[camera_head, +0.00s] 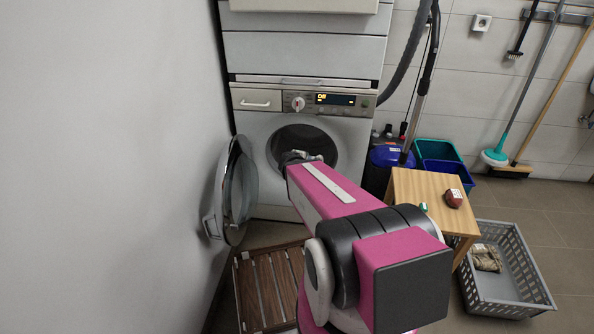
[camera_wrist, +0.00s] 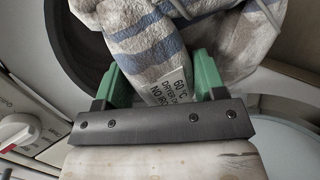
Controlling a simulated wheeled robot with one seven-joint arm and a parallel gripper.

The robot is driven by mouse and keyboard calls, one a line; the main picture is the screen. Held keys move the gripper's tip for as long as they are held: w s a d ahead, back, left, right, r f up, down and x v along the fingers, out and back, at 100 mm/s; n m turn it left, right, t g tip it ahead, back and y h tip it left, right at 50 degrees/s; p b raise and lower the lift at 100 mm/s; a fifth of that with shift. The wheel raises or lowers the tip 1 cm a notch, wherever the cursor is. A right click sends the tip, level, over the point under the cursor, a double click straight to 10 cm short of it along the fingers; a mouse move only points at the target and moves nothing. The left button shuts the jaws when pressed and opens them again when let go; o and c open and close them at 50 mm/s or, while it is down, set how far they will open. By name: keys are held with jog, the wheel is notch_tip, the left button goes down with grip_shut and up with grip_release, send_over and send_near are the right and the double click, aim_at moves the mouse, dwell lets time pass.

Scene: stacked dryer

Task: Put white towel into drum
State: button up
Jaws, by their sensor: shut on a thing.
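The white towel (camera_wrist: 150,40) has blue-grey stripes and a care label reading 60°C, dryer OK. My gripper (camera_wrist: 160,80) is shut on it, with a green finger on each side, and the cloth bunches up beyond the fingers. The dark round drum opening (camera_head: 318,142) is in the front of the machine, and its rim also shows behind the towel in the wrist view (camera_wrist: 72,50). In the head view my arm reaches to the opening; the gripper and towel there are small and mostly hidden, so how far in they are is unclear.
The round door (camera_head: 238,190) stands open at the left, near the wall. A slatted wooden mat (camera_head: 268,288) lies below. A wooden stool (camera_head: 420,192) with small items and a grey crate (camera_head: 510,280) holding cloth stand at the right.

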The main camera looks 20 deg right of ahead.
jog(key=a+f+n+t, duration=0.1)
jog(key=a+f+n+t+y, duration=0.1)
jog(key=shift+s+f, duration=0.35)
jog(key=shift+w+f, duration=0.1)
jog(key=shift+w, duration=0.05)
jog(key=w+d, duration=0.3)
jog(key=w, duration=0.5)
jog(key=w+d, duration=0.4)
jog(key=w, duration=0.4)
jog(key=w+d+f, duration=0.1)
jog(key=w+d, duration=0.2)
jog(key=w, duration=0.6)
jog(key=shift+d, duration=0.15)
jog(key=shift+w+d+f, duration=0.2)
jog(key=shift+w+f, duration=0.2)
jog(key=shift+f, duration=0.35)
jog(key=shift+w+d+f, duration=0.15)
jog(key=shift+w+f, duration=0.25)
jog(key=shift+f, duration=0.3)
jog(key=o, duration=1.1)
